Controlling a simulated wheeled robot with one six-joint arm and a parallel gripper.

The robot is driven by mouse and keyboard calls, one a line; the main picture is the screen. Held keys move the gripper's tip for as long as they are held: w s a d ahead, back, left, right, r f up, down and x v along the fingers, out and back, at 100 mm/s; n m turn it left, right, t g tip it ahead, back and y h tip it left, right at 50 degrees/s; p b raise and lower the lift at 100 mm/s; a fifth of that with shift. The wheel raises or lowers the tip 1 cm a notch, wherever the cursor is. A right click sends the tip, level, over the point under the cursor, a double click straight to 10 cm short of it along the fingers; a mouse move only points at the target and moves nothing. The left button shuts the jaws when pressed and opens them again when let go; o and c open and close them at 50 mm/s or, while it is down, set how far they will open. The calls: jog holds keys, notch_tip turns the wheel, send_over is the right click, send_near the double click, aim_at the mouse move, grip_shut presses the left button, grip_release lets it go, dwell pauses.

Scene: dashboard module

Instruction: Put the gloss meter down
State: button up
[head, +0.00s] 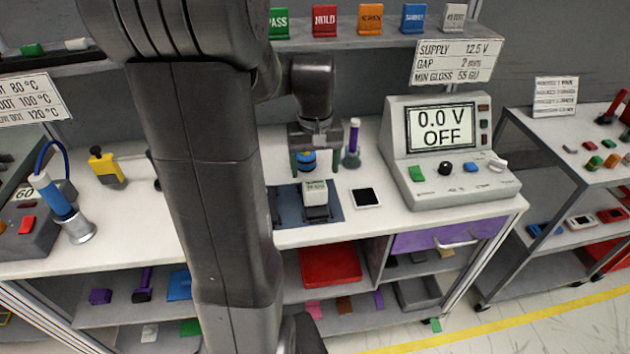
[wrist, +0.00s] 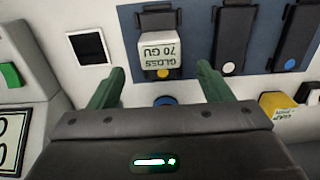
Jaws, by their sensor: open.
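The gloss meter (head: 315,192) is a small white box. In the wrist view its face (wrist: 160,50) reads "GLOSS 70 GU". It sits on a dark module on the blue mat (head: 290,208), with a yellow dot (wrist: 162,73) beside it in the wrist view. My gripper (head: 315,164) is open, its green fingers apart, above and behind the meter in the head view. In the wrist view the gripper (wrist: 160,72) has its fingertips spread to either side, just short of the meter. A blue round part (wrist: 163,99) shows between the fingers, partly hidden by the gripper body.
A black-faced white square (head: 366,197) lies right of the mat. The power supply (head: 440,150) reads "0.0 V OFF" at the right. Other dark modules (wrist: 232,40) lie on the mat. A yellow block (head: 106,168) stands at the left.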

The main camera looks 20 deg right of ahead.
aim_at(315, 185)
notch_tip(315, 185, up, 4)
jog(key=shift+f, duration=0.25)
